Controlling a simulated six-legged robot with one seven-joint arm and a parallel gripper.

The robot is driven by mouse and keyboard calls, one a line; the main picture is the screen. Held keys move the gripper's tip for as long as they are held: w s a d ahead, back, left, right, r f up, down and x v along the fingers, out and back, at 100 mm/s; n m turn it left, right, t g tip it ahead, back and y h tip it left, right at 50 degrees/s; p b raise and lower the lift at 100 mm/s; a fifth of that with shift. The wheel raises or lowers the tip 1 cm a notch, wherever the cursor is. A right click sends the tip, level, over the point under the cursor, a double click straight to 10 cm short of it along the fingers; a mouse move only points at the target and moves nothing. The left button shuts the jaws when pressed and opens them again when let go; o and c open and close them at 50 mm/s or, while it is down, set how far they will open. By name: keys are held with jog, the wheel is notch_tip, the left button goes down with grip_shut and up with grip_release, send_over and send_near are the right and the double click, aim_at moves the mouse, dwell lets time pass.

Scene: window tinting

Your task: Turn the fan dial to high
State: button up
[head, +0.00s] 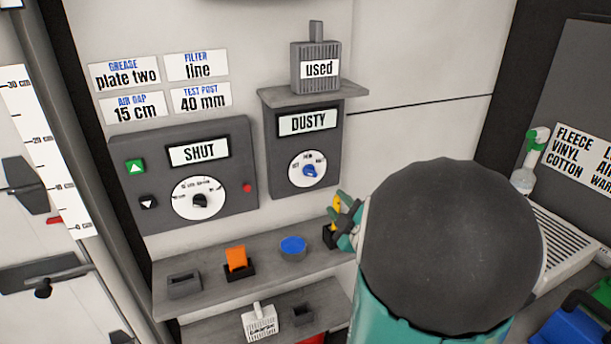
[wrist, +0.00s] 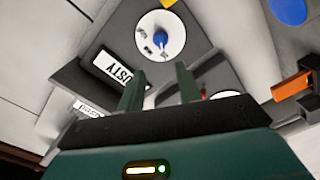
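The likely fan dial is a blue knob on a white round face (head: 308,169), on the grey panel (head: 280,183) under a "DUSTY" display (head: 308,122). Its small markings and setting are not clearly readable. The dial also shows in the wrist view (wrist: 160,42), at the top, beyond my fingertips. My gripper (wrist: 159,82) is open, with its two green fingers apart and nothing between them. In the head view my gripper (head: 347,222) is right of and below the dial, partly hidden by my arm. It appears apart from the dial.
A second panel (head: 240,150) reading "SHUT" has a black knob and buttons. A "used" filter block (head: 318,70) stands on a ledge above the dial. The shelf (head: 210,287) below holds an orange piece (head: 237,258) and a blue round object (head: 292,246). A spray bottle (head: 523,178) stands right.

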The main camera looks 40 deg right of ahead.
aim_at(311, 174)
jog(key=x, duration=1.3)
jog(key=shift+w+a+r, duration=0.1)
jog(key=shift+w+a, duration=0.15)
jog(key=shift+w, duration=0.15)
jog(key=shift+c, duration=0.2)
grip_shut()
